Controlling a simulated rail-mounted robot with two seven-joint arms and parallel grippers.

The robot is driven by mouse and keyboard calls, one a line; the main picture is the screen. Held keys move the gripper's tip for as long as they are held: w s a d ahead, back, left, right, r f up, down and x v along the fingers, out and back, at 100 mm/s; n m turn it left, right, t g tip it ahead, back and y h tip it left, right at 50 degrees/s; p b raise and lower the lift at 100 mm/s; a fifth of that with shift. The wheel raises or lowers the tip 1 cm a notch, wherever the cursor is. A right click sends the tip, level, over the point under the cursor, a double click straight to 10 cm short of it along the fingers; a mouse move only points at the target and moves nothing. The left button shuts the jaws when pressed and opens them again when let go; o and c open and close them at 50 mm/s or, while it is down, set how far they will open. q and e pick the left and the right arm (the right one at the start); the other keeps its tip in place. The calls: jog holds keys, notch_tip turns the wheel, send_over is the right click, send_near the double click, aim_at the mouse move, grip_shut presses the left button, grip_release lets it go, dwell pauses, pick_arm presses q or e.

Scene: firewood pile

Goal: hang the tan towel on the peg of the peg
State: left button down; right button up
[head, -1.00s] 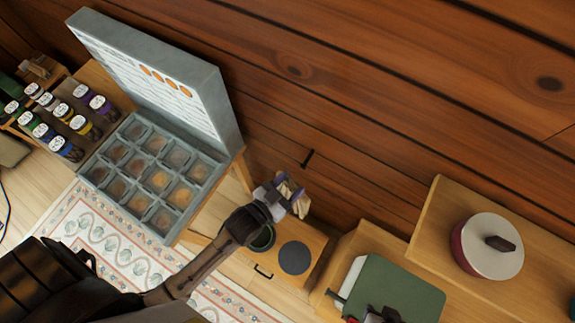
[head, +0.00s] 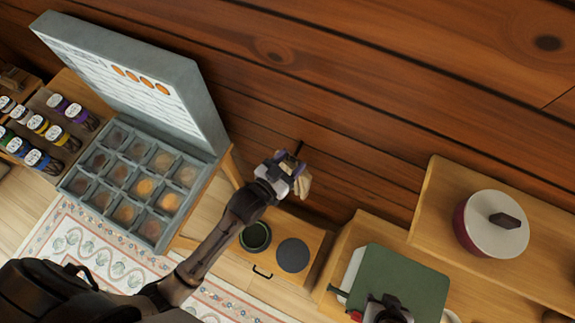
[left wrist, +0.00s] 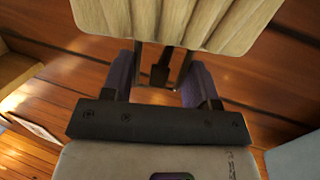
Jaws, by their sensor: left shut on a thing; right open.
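The tan towel (head: 304,186) hangs from my left gripper (head: 290,166), which is shut on it near the wooden wall. In the left wrist view the ribbed towel (left wrist: 180,20) fills the top, beyond the purple fingers (left wrist: 160,82). The dark peg (head: 299,147) sticks out of the wall just above the gripper, partly hidden by it. In the left wrist view a dark peg-like shape (left wrist: 160,72) shows between the fingers, below the towel. I cannot tell if the towel touches it. My right gripper (head: 390,309) is open at the bottom edge, over the green board.
A grey display box (head: 215,125) with an upright lid stands left, beside several jars (head: 40,123). Below the left gripper is a small wooden cabinet (head: 318,240) with a dark round disc (head: 293,255). A green board (head: 405,280) and lidded pot (head: 492,222) lie right.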

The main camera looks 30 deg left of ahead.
pick_arm(q)
jog(key=shift+w, duration=0.5)
jog(key=shift+w+f, duration=0.3)
jog(key=shift+w, duration=0.1)
jog(key=shift+w+f, duration=0.1)
jog(key=shift+w, duration=0.05)
jog(key=shift+f, duration=0.1)
jog(key=shift+c, duration=1.5)
grip_release()
